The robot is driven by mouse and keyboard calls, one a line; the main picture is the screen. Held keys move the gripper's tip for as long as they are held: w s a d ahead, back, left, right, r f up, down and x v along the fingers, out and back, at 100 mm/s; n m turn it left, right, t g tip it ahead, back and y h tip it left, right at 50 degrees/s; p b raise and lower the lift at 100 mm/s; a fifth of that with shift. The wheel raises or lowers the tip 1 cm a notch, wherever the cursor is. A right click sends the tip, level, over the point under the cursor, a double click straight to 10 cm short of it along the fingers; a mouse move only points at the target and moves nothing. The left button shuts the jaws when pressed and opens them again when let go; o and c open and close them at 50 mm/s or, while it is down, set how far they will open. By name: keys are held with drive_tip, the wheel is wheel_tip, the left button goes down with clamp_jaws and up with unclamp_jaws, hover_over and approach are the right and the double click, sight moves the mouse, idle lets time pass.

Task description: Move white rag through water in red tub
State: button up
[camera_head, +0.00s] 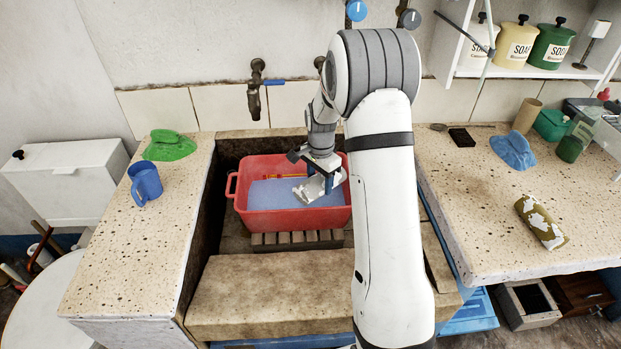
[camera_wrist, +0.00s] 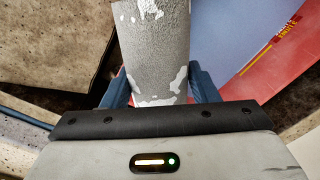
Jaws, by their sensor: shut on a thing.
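My gripper (camera_head: 328,183) is over the right part of the red tub (camera_head: 296,219). Its blue fingers (camera_wrist: 155,88) are shut on the white rag (camera_wrist: 155,45), which looks like a grey roll with white patches. The rag also shows in the head view (camera_head: 308,190), small and whitish, partly hidden by the gripper. The tub stands in the stone trough and holds bluish water (camera_head: 270,196). I cannot tell whether the rag touches the water. The tub's red wall (camera_wrist: 304,92) and some water (camera_wrist: 240,35) show in the wrist view.
A blue mug (camera_head: 145,184) and a green cloth (camera_head: 170,146) are on the left counter. A blue cloth (camera_head: 513,151) and a brown-and-white roll (camera_head: 541,222) lie on the right counter. A tap (camera_head: 256,88) juts out behind the tub. A slatted wooden rack (camera_head: 297,241) is under it.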

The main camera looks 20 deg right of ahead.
drive_tip(key=w+m+b, duration=0.1)
drive_tip(key=m, duration=0.2)
drive_tip(key=shift+w+a+b, duration=0.3)
drive_tip(key=shift+w+b, duration=0.05)
drive_tip(key=shift+w, duration=0.05)
drive_tip(key=shift+w+a+f+m+b, duration=0.2)
drive_tip(key=shift+f+m+b, duration=0.55)
drive_tip(key=shift+f+b, duration=1.65)
drive_tip(key=shift+w+a+f+m+b, duration=0.1)
drive_tip(key=shift+w+f+m+b, duration=0.4)
drive_tip(key=shift+f+b, duration=1.9)
drive_tip(key=shift+w+a+f+m+b, duration=0.1)
drive_tip(key=shift+f+m+b, duration=1.2)
drive_tip(key=shift+f, duration=1.9)
drive_tip(key=shift+n+b, duration=0.3)
drive_tip(key=shift+n, duration=0.05)
drive_tip(key=shift+w+a, duration=0.15)
drive_tip(key=shift+a, duration=0.6)
drive_tip(key=shift+w+a, duration=0.1)
drive_tip(key=shift+a, duration=0.6)
